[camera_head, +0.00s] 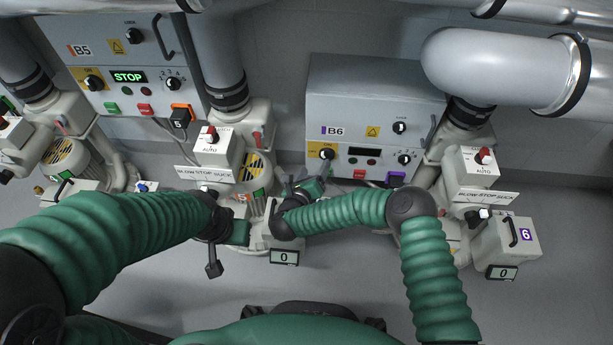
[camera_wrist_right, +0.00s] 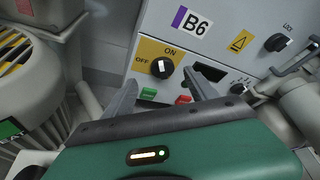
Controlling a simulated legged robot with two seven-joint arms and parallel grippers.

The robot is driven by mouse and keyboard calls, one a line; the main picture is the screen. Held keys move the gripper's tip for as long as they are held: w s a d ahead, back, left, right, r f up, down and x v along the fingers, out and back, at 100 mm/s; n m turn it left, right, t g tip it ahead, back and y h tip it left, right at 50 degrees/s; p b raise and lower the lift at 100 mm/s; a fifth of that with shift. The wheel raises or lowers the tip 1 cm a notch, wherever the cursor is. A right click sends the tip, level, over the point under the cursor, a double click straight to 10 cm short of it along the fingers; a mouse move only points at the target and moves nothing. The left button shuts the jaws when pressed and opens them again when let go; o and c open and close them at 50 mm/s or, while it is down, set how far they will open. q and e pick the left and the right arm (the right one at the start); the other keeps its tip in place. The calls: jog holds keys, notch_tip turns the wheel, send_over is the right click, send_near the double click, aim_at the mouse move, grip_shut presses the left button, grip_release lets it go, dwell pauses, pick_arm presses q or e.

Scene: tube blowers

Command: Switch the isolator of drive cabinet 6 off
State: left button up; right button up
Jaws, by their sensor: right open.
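The drive cabinet B6 (camera_head: 372,105) is a grey box on the back wall, with a purple-marked B6 label. Its isolator (camera_head: 326,153) is a black rotary knob on a yellow plate at the lower left. In the right wrist view the isolator (camera_wrist_right: 162,67) has ON above and OFF at left; its white mark looks upright, toward ON. My right gripper (camera_head: 312,187) is in front of and below the isolator. In the wrist view the right gripper's fingers (camera_wrist_right: 162,86) are apart and empty, one each side below the knob. My left gripper (camera_head: 222,232) is lower left; its jaws are unclear.
Green and red buttons (camera_wrist_right: 183,100) and a dark display (camera_wrist_right: 208,72) lie close to the fingers. Cabinet B5 (camera_head: 120,60), its display reading STOP, is at left. Blowers (camera_head: 255,170) and (camera_head: 470,170) flank B6. A large pipe (camera_head: 500,65) hangs upper right.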

jog(key=p+v, duration=0.3)
jog(key=v, duration=0.5)
jog(key=shift+a+r, duration=0.1)
jog(key=shift+s, duration=0.4)
